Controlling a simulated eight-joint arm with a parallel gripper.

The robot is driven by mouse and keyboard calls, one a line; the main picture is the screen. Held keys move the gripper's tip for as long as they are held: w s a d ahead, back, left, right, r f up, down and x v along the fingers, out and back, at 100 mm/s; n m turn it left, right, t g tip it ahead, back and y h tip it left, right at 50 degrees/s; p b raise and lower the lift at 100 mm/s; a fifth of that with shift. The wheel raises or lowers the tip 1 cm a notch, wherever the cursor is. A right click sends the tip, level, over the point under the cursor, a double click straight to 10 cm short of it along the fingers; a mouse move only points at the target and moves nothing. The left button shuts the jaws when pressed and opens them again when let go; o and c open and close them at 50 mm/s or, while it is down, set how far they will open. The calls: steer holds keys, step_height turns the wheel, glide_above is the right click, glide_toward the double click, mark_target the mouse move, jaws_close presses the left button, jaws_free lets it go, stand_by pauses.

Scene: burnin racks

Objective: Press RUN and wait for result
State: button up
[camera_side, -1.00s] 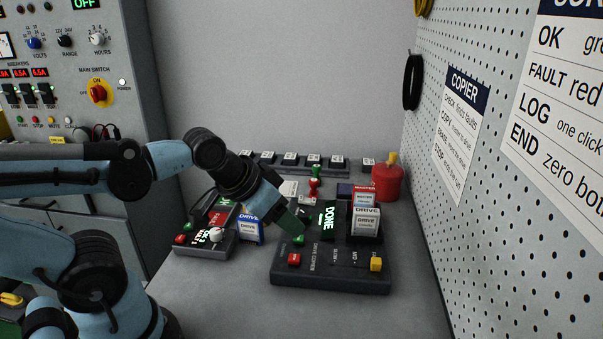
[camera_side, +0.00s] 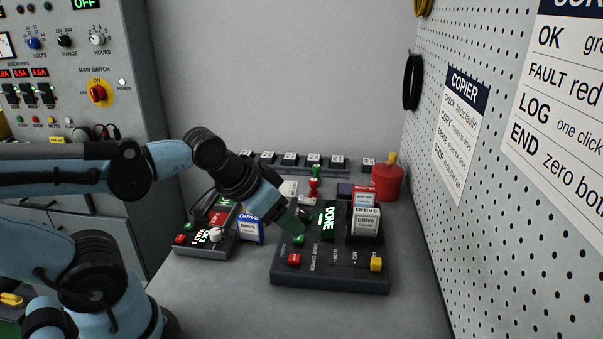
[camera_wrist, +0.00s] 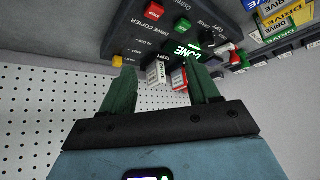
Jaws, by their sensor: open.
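The dark drive copier (camera_side: 330,282) stands on the bench, and its display (camera_side: 328,220) reads DONE in green. The display also shows in the wrist view (camera_wrist: 181,52). The copier has a green button (camera_side: 298,240), a red button (camera_side: 294,259) and a yellow button (camera_side: 376,264). Two labelled drives, a white one (camera_side: 366,222) and a red-topped one (camera_side: 364,195), stand upright in it. My gripper (camera_side: 293,231) is close above the green button; I cannot tell whether it touches. In the wrist view my green fingers (camera_wrist: 158,85) are apart with nothing held.
A smaller box (camera_side: 203,247) with red and white buttons and a lit display is left of the copier, beside a blue-edged drive (camera_side: 250,230). A red canister (camera_side: 388,183) and a row of dark slots (camera_side: 290,160) stand behind. A pegboard (camera_side: 500,210) bounds the right.

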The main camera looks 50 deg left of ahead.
steer(key=shift+c, duration=0.2)
jaws_close()
stand_by(1.5)
